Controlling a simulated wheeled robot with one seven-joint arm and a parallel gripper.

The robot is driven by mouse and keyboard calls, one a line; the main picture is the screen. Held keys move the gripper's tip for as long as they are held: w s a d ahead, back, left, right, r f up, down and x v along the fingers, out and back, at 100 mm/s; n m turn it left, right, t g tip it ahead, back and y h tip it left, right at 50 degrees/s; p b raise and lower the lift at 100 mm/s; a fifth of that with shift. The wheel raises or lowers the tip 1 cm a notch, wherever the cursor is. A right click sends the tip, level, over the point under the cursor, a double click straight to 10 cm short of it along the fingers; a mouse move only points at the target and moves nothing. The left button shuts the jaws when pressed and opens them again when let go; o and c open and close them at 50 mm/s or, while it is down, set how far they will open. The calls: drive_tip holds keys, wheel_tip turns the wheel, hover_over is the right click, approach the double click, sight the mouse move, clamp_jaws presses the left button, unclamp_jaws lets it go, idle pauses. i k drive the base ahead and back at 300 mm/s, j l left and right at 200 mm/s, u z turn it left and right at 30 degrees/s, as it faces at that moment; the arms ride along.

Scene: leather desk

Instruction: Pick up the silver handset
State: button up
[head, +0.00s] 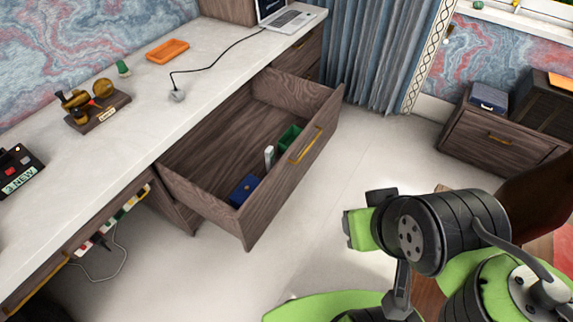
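A slim pale silver-white object (268,156), which looks like the handset, stands upright in the open desk drawer (205,180). It is beside a green box (289,138), near the drawer's front panel. It is small in the head view, so its details cannot be made out. My arm, green and black, is at the lower right, outside the drawer and apart from the object. I cannot make out my gripper's fingers in this view.
A blue box (243,190) lies in the drawer's near end. The white desk top (220,75) holds an orange tray (167,50), a wooden stand (100,110), a grey corded device (177,96) and a laptop (290,18). Pale floor is clear right of the drawer.

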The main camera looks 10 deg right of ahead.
sight(269, 153)
drive_tip(key=i+u, duration=0.5)
drive_tip(key=u, duration=0.15)
drive_tip(key=i+l+u, duration=0.2)
drive_tip(key=u, duration=0.2)
drive_tip(key=i+l+u, duration=0.15)
drive_tip(key=l+u, duration=0.25)
drive_tip(key=i+l+u, duration=0.1)
drive_tip(key=l+u, duration=0.7)
drive_tip(key=l, duration=0.15)
